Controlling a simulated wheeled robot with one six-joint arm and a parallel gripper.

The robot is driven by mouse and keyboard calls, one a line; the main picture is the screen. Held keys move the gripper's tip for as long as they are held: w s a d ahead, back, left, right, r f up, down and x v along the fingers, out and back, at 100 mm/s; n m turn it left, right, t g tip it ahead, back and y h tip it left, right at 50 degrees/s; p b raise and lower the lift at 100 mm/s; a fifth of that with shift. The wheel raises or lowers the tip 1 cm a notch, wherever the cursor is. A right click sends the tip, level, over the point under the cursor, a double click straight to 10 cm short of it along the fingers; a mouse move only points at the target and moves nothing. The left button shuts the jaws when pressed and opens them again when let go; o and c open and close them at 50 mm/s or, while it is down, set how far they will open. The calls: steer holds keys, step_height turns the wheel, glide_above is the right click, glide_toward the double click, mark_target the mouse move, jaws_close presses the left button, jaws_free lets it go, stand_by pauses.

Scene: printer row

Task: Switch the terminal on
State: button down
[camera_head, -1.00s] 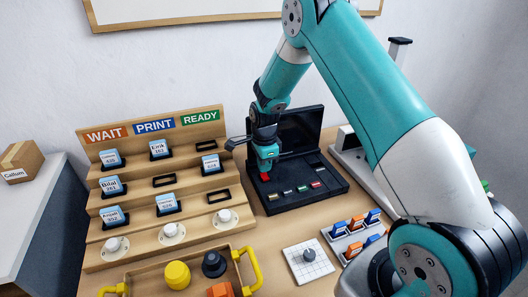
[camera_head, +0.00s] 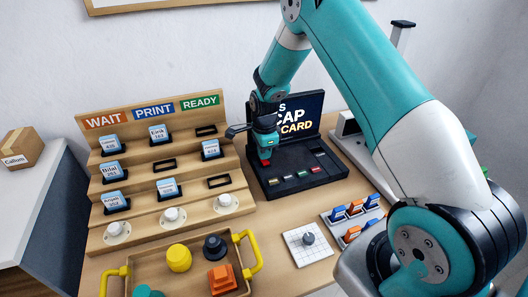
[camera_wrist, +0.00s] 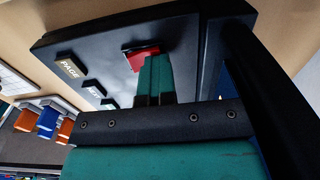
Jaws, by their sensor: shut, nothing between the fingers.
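The terminal (camera_head: 300,182) is a black console with a raised screen (camera_head: 301,118), standing right of the stepped card rack. Its screen is lit, with white and yellow letters including "CAP" and "CARD", partly hidden by my arm. My gripper (camera_head: 265,158) is shut and empty, pointing down at the left part of the console. In the wrist view its closed teal fingertips (camera_wrist: 150,66) are at the red button (camera_wrist: 140,55) and appear to touch it. Labelled keys (camera_wrist: 72,66) sit in a row beside the button.
The wooden rack (camera_head: 218,166) marked WAIT, PRINT and READY holds several cards. A tray (camera_head: 205,257) with yellow handles stands in front. A white pad with a grey knob (camera_head: 308,239) and blue and orange pieces (camera_head: 355,207) lie front right.

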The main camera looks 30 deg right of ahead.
steer(key=shift+s+a, duration=0.2)
steer(key=shift+s, duration=0.6)
steer(key=shift+r, duration=0.1)
steer(key=shift+w+r+p, duration=0.1)
steer(key=shift+r+p, duration=0.4)
steer(key=shift+p, duration=0.1)
step_height(320, 180, up, 13)
steer(key=p, duration=0.1)
steer(key=shift+d, duration=0.15)
